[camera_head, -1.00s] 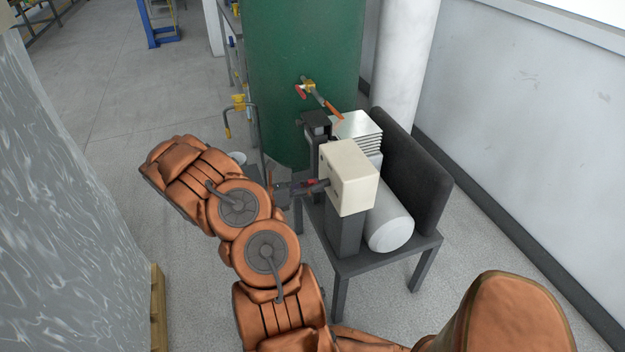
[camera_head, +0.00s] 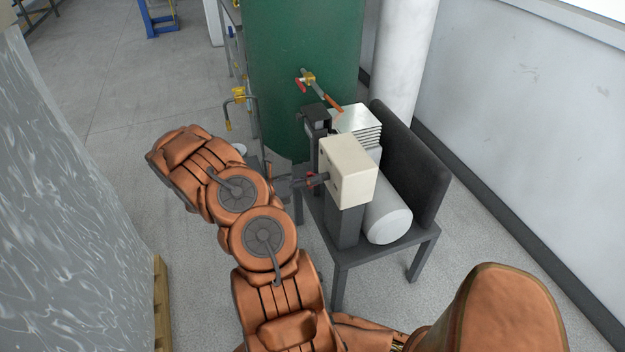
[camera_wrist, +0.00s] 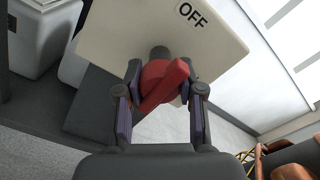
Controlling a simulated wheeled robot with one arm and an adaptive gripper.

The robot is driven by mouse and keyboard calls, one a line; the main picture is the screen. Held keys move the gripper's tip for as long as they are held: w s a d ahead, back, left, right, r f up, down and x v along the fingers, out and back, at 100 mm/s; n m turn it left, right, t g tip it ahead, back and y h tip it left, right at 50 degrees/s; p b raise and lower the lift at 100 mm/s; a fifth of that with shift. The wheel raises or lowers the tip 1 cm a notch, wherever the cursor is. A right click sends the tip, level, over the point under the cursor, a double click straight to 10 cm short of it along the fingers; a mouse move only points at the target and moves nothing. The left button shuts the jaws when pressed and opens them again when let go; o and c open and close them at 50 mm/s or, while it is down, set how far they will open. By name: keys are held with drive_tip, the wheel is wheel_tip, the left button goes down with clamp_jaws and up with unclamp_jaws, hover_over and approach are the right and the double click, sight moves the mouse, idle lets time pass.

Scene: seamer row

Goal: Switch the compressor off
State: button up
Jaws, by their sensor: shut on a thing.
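The compressor stands on a dark table, with a white cylinder (camera_head: 388,222), a finned metal block (camera_head: 358,118) and a cream switch box (camera_head: 347,172) on a dark post. In the wrist view the box (camera_wrist: 120,35) carries the word OFF near its upper right. A red rotary handle (camera_wrist: 163,85) sits on its face, tilted with one end up and to the right. My gripper (camera_wrist: 160,100) is shut on the red handle, one finger on each side. In the head view my gripper (camera_head: 312,181) meets the left face of the box, and the handle is mostly hidden.
A green tank (camera_head: 303,70) with a red-handled valve (camera_head: 303,83) stands behind the compressor. A dark upright panel (camera_head: 413,165) and a white wall flank it on the right. A wrapped grey stack (camera_head: 70,210) is at left. Open floor lies beyond my arm.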

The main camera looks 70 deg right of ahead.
drive_tip(key=o, duration=1.2)
drive_tip(key=shift+c, duration=0.2)
drive_tip(key=v, duration=1.2)
drive_tip(key=s+a+r+m+t+y+p, duration=0.1)
drive_tip(key=s+a+r+m+y+p, duration=0.15)
drive_tip(key=a+r+m, duration=0.4)
drive_tip(key=s+a+r+m+t+y+p, duration=0.1)
drive_tip(key=a+r+m+t+y, duration=0.15)
drive_tip(key=a+r, duration=0.6)
drive_tip(key=s+a+r+m+t+y+p, duration=0.1)
drive_tip(key=s+a+r+m+t+y, duration=0.1)
drive_tip(key=a, duration=0.6)
drive_tip(key=s+a+r+m+t+y+p, duration=0.1)
drive_tip(key=s+a+r+m+t+y, duration=0.1)
drive_tip(key=a, duration=0.7)
drive_tip(key=s+a+r+m+t+y+p, duration=0.1)
drive_tip(key=s+a+r+m+t+y, duration=0.2)
drive_tip(key=a+r, duration=0.3)
drive_tip(key=s+a+t, duration=0.1)
drive_tip(key=a, duration=0.2)
drive_tip(key=shift+s, duration=0.2)
